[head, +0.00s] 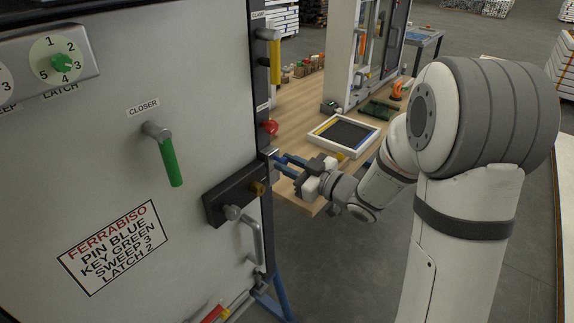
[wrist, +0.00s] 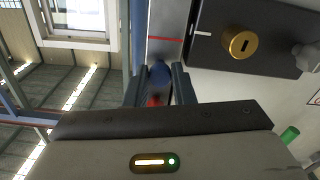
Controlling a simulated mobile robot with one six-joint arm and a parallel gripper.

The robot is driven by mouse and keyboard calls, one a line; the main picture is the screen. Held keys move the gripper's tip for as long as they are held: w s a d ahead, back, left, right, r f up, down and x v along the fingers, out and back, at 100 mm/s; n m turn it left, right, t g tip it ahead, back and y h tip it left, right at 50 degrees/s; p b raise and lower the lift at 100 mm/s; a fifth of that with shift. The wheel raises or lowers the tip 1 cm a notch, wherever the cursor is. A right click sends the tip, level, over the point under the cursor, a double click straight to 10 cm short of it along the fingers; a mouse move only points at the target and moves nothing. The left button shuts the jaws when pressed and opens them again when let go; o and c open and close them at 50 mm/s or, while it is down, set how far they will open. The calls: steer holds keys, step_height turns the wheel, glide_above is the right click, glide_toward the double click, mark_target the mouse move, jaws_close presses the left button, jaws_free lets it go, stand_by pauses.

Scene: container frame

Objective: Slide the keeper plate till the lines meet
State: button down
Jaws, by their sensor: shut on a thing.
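The keeper plate (wrist: 167,22) is a grey metal strip beside the dark lock case (wrist: 232,14) in the wrist view. My gripper (wrist: 160,84) is shut on a blue knob (wrist: 160,72) at the plate's lower end. In the head view my gripper (head: 278,164) reaches the door edge from the right; its fingers hide most of the plate there.
The lock case carries a brass key cylinder (wrist: 240,45). A grey door handle (head: 256,242), a green-gripped closer lever (head: 169,160) and a red knob (head: 270,127) are on or near the door. A wooden bench (head: 312,98) with a framed tray (head: 344,134) stands behind my gripper.

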steer(key=shift+f+b, duration=0.3)
steer(key=shift+f, duration=0.15)
steer(key=c, duration=1.2)
jaws_free()
steer(key=shift+c, duration=0.2)
steer(key=v, duration=0.7)
steer(key=shift+s+d+b, duration=0.25)
steer(key=shift+d+b, duration=0.05)
steer(key=shift+d, duration=0.05)
steer(key=shift+w, duration=0.1)
